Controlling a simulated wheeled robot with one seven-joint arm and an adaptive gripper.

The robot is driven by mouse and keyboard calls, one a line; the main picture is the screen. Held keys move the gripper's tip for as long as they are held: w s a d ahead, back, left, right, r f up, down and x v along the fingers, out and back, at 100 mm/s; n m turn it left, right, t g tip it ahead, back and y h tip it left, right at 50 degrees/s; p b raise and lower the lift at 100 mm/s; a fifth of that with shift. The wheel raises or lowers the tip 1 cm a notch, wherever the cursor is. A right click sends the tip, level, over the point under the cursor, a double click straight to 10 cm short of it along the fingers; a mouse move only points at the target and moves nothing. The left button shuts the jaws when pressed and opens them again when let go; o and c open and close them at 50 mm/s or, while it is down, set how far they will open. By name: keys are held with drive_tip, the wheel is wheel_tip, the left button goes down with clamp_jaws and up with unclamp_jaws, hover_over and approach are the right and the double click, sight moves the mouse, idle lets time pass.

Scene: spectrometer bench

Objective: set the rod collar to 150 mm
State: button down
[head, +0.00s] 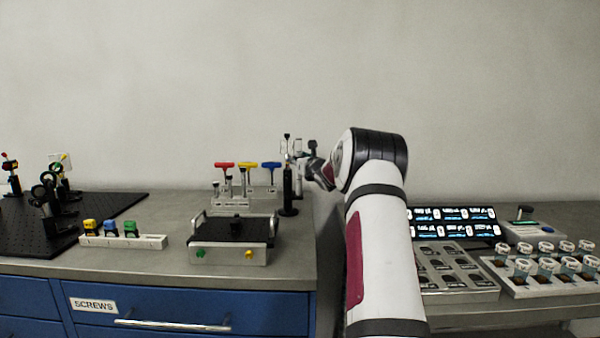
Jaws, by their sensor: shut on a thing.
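A thin upright rod (287,146) rises from a black post (288,184) with a round base, near the back right corner of the left bench. My gripper (299,160) reaches in from the right at the rod's height, beside the top of the post. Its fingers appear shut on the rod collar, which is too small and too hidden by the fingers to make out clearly. The scale and the collar's height in millimetres cannot be read from here.
T-handle drivers (246,165) stand left of the post. A black-topped box (231,229) with side handles is in front. A small block rack (122,241) and a black breadboard (105,207) lie further left. Trays of jars (545,285) and lit displays (452,214) are right.

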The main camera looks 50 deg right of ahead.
drive_tip(key=shift+r, duration=0.45)
drive_tip(key=c, duration=1.1)
unclamp_jaws()
drive_tip(key=shift+o, duration=0.2)
drive_tip(key=shift+f, duration=0.1)
drive_tip(key=v, duration=1.2)
